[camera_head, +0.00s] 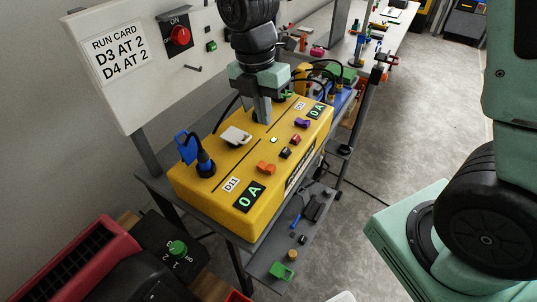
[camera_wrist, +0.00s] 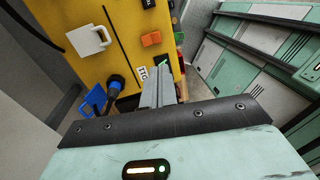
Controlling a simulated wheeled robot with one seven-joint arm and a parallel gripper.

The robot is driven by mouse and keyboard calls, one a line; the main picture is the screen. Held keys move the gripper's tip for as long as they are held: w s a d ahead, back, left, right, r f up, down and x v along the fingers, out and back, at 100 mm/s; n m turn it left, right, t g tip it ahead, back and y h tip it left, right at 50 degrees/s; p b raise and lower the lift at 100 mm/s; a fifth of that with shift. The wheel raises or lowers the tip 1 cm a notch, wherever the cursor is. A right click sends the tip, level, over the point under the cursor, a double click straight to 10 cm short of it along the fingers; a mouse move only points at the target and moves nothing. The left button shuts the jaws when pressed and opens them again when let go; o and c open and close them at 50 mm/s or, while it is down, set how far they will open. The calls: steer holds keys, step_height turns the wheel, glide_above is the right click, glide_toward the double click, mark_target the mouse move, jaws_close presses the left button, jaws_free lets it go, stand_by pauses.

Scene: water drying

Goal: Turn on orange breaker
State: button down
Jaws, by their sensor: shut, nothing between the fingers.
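The orange breaker (camera_head: 266,168) is a small rocker on the top of the yellow power box, near the D11 label (camera_head: 231,184). It also shows in the wrist view (camera_wrist: 151,39), just beyond my fingertips in the picture. Black, red and purple breakers line up behind it. My gripper (camera_head: 263,119) is shut and empty, pointing down over the far part of the yellow box (camera_head: 196,201) in the head view. In the wrist view its fingers (camera_wrist: 164,70) show close together and hide part of the D11 end. Contact with the box cannot be told.
A blue plug (camera_head: 203,168) with a black cable stands at the box's left end, near a raised white cover (camera_head: 236,135). A run card (camera_head: 117,51) reads D3 AT 2, D4 AT 2. Both displays, one near D11 (camera_head: 249,197), read 0 A.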

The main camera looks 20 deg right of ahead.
mark_target(271, 168)
steer(key=shift+w+d, duration=0.1)
steer(key=shift+w, duration=0.15)
steer(key=f+p, duration=0.1)
steer(key=f, duration=0.3)
steer(key=s+f, duration=0.1)
steer(key=f, duration=0.4)
steer(key=d+f+p, duration=0.1)
steer(key=f, duration=0.4)
steer(key=shift+s+p, duration=0.25)
steer(key=shift+p, duration=0.05)
steer(key=shift+f, duration=0.1)
steer(key=shift+s+f, duration=0.15)
steer(key=shift+f, duration=0.05)
steer(key=shift+r, duration=0.1)
